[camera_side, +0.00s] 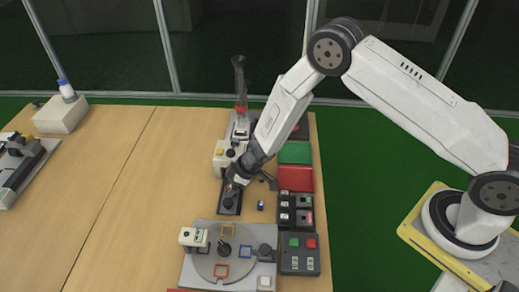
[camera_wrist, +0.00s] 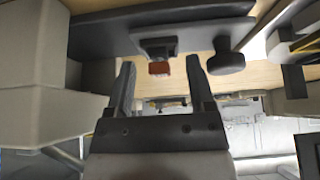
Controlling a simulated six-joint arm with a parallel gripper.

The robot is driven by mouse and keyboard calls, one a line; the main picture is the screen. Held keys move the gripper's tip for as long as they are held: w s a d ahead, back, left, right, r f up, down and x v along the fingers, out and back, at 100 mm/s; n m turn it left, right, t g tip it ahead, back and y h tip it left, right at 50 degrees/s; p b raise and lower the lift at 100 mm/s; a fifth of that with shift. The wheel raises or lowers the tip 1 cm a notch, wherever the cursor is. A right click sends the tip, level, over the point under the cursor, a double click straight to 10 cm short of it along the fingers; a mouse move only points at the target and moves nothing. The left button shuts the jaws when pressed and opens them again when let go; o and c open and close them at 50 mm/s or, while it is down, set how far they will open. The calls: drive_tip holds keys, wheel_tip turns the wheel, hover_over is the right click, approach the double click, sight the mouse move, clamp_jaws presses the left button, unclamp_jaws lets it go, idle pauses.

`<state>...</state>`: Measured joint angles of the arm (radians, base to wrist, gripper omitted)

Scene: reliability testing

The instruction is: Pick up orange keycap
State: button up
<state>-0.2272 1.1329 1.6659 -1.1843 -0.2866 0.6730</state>
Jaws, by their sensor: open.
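The orange keycap (camera_wrist: 159,67) shows in the wrist view as a small orange-red block at a dark holder (camera_wrist: 157,47) on the dark bench fixture (camera_wrist: 110,38). My gripper (camera_wrist: 159,76) has its two dark fingers apart, one to each side of the keycap in the picture. I cannot tell how far the keycap is from the fingertips in depth, and nothing shows held. In the side view my gripper (camera_side: 236,180) is low over the dark fixture (camera_side: 230,208), and the keycap there is too small and covered to make out clearly.
A turntable station (camera_side: 205,268) with coloured square frames stands in front. Red (camera_side: 295,178) and green (camera_side: 295,152) trays and a button box (camera_side: 300,262) line the right. A round black knob (camera_wrist: 226,62) is close right of the fingers. The table's middle left is clear.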

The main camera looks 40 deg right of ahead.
clamp_jaws()
drive_tip(key=shift+r, duration=0.15)
drive_tip(key=shift+r, duration=0.75)
drive_tip(key=s+d+r, duration=0.3)
drive_tip(key=s+r, duration=0.8)
drive_tip(key=s, duration=0.2)
drive_tip(key=shift+s+d, duration=0.3)
drive_tip(key=shift+r, duration=0.1)
